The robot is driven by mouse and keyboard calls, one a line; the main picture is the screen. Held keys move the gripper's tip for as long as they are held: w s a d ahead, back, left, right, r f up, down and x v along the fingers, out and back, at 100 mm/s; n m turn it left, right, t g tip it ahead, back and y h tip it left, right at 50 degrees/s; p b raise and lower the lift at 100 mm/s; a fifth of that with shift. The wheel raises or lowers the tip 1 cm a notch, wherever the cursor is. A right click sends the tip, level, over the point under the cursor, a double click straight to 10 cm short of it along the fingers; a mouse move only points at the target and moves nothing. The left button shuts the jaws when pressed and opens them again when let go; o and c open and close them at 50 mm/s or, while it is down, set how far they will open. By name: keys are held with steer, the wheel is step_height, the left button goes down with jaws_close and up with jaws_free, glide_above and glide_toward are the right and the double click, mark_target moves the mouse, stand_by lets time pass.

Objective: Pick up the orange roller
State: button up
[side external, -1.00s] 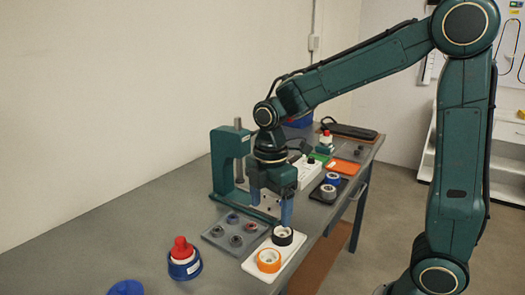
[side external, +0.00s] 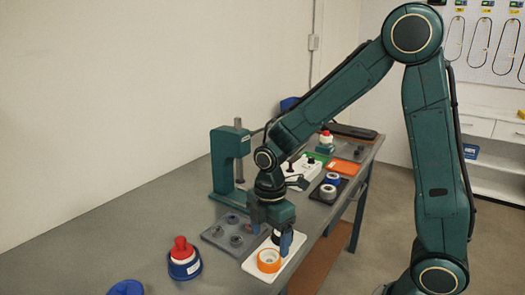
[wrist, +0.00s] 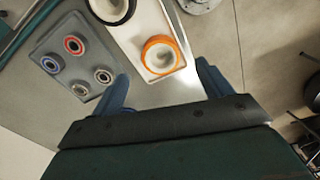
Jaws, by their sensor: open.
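The orange roller (side external: 268,261) is a ring with a white core, lying on the near end of a white tray (side external: 249,265). In the wrist view the orange roller (wrist: 160,55) lies ahead of the gap between the fingers, slightly right of centre. My gripper (side external: 270,241) is open and empty, with blue fingertips pointing down, above and just behind the orange roller. In the wrist view my gripper (wrist: 163,85) has its fingers spread wider than the roller. A black roller with a white core (wrist: 110,8) lies on the same tray; my gripper mostly hides it in the side view.
A grey tray with several bearings (side external: 222,243) lies left of the white tray. A green press (side external: 226,165) stands behind it. A blue container with a red top (side external: 184,262) stands at the left. A black tray with rollers (side external: 327,189) lies farther back, near the table edge.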

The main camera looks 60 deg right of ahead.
mark_target(269, 257)
steer(key=shift+f, duration=0.2)
steer(key=shift+f, duration=2.5)
steer(key=shift+c, duration=0.5)
steer(key=c, duration=1)
